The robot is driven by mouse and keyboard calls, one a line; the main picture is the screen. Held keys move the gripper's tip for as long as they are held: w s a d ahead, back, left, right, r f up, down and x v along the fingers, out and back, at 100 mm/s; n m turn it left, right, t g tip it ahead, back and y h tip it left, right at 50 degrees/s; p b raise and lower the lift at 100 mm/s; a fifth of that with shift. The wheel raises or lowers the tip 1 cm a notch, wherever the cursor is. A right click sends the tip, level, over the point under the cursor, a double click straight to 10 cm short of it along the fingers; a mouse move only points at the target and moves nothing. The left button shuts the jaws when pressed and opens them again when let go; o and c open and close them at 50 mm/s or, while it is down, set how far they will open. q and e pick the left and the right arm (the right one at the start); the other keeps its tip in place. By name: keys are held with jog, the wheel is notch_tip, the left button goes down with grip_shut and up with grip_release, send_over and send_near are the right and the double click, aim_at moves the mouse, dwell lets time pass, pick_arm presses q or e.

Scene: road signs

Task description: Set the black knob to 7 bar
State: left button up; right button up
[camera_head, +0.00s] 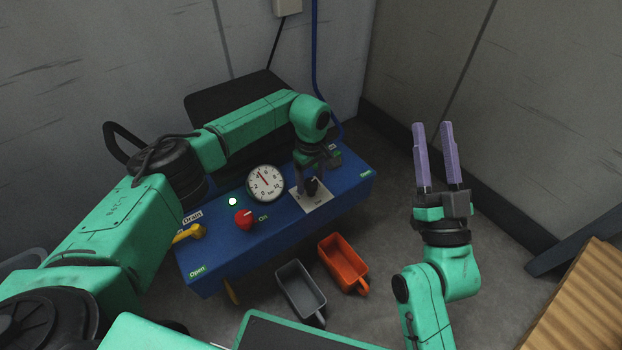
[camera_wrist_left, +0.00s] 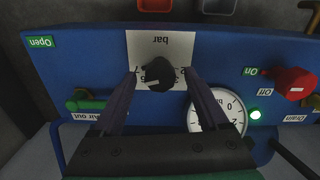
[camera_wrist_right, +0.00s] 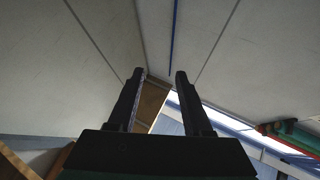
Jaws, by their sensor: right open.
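The black knob (camera_wrist_left: 158,75) sits on a white plate (camera_wrist_left: 178,45) marked "bar" on the blue panel. In the head view the knob (camera_head: 312,187) is partly covered by my left gripper (camera_head: 316,178). In the left wrist view my left gripper (camera_wrist_left: 161,73) has one finger on each side of the knob, with a small gap showing at each side. The knob's scale is mostly hidden or too small to read. The white gauge (camera_head: 266,183) has its needle pointing up and left, near 4. My right gripper (camera_head: 437,157) is open and empty, right of the panel.
The panel (camera_head: 228,250) also carries a red knob (camera_head: 244,219), a lit green lamp (camera_head: 232,201) and a yellow drain handle (camera_head: 189,233). A grey bin (camera_head: 300,291) and an orange bin (camera_head: 343,263) stand before it. A wooden pallet (camera_head: 580,305) lies at lower right.

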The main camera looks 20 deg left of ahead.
jog(key=shift+f, duration=0.15)
pick_arm(q)
jog(key=shift+r, duration=0.2)
notch_tip(320, 180, up, 4)
jog(key=shift+f+p, duration=0.1)
jog(key=shift+p, duration=0.8)
pick_arm(e)
notch_tip(320, 180, down, 16)
jog(key=s+a+m+g+h, duration=0.1)
jog(key=s+a+g+h, duration=0.1)
jog(key=g, duration=0.3)
pick_arm(q)
jog(key=shift+r+p, duration=0.35)
jog(key=shift+r, duration=0.55)
notch_tip(320, 180, up, 3)
jog(key=shift+f+p, duration=0.15)
jog(key=shift+p, duration=0.35)
notch_tip(320, 180, up, 6)
jog(key=p, duration=0.2)
send_over(311, 181)
jog(key=shift+s, duration=0.1)
pick_arm(e)
jog(key=s+f+g, duration=0.6)
jog(key=s+f, duration=0.4)
jog(key=f, duration=0.3)
jog(key=shift+s+a+f+g+h, duration=0.15)
jog(key=shift+s+a+g+h, duration=0.1)
jog(key=shift+a+g+h, duration=0.1)
pick_arm(q)
jog(key=shift+f, duration=0.1)
